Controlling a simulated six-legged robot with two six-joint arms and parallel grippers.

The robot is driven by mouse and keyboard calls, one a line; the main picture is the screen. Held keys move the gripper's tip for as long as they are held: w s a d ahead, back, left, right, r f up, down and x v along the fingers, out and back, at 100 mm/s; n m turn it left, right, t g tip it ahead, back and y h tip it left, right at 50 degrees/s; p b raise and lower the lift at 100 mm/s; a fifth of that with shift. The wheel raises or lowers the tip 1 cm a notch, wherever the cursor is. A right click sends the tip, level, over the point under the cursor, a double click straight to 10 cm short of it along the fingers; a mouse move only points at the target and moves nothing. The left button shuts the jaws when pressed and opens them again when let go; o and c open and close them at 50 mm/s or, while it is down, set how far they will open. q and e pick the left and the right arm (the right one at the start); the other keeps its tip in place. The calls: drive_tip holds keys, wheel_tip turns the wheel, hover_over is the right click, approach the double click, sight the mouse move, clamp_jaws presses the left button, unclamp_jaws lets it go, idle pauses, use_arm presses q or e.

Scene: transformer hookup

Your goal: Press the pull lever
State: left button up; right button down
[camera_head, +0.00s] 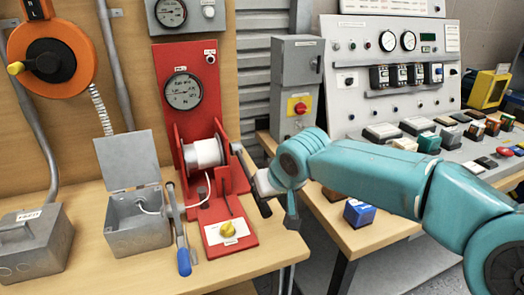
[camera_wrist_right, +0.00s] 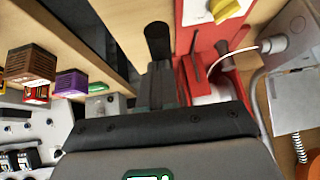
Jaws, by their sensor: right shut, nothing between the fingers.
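A red winch-like stand (camera_head: 200,130) with a white drum (camera_head: 203,153) is on the wooden table in the head view. A dark lever (camera_head: 248,170) slants down from its right side, ending in a black handle; I take this as the pull lever. The black handle also shows in the right wrist view (camera_wrist_right: 158,42), just beyond my fingertips. My right gripper (camera_head: 266,184) is shut and empty, close beside the lever; its fingers also show in the wrist view (camera_wrist_right: 163,88). Whether they touch the lever is unclear. My left gripper is not in view.
An open grey box (camera_head: 138,225) and a blue-handled tool (camera_head: 183,262) lie left of the stand. A yellow knob (camera_head: 227,229) is on the stand's base. A blue block (camera_head: 359,213) is on the right table, near a control panel (camera_head: 390,75). A gap separates the tables.

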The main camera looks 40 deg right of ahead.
drive_tip(key=shift+s+a+f, duration=0.1)
drive_tip(key=shift+s+f, duration=0.05)
drive_tip(key=shift+f, duration=0.5)
drive_tip(key=shift+r, duration=0.4)
drive_tip(key=w+d+r+p+v, duration=0.1)
drive_tip(key=p+v, duration=0.3)
drive_tip(key=v, duration=0.9)
drive_tip(key=shift+r+p, duration=0.3)
drive_tip(key=shift+p, duration=0.05)
drive_tip(key=shift+s, duration=0.1)
